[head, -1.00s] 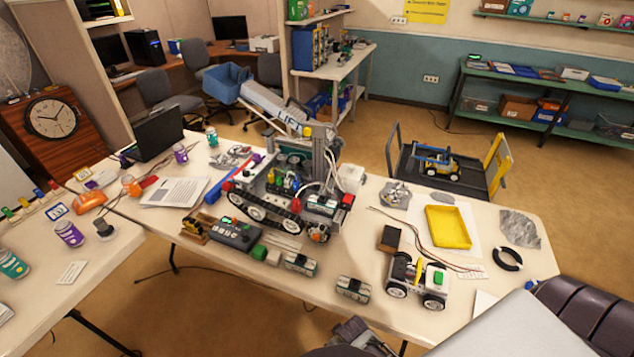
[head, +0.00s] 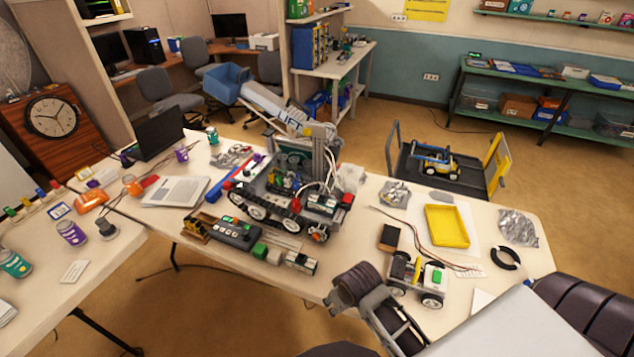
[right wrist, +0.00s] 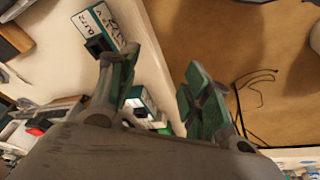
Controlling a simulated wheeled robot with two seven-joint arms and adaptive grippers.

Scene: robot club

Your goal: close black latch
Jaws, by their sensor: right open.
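No part can be surely made out as the black latch. In the right wrist view, a white and teal battery pack (right wrist: 92,22) with lettering lies on the table and has a small black piece (right wrist: 97,46) at its end. My right gripper (right wrist: 160,88) is open and empty, its green-padded fingers apart near the table edge. In the head view, my right gripper (head: 350,294) is over the front edge, left of the small wheeled robot (head: 417,278), and hides the spot beneath it. The tracked robot (head: 285,195) stands mid-table, with another battery pack (head: 301,262) before it. My left gripper is out of view.
A yellow tray (head: 447,226), a black ring (head: 505,258) and a dark block (head: 390,237) lie on the right of the table. A controller box (head: 232,233) and a green-ended block (head: 259,250) lie at the front left. Open floor lies before the table.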

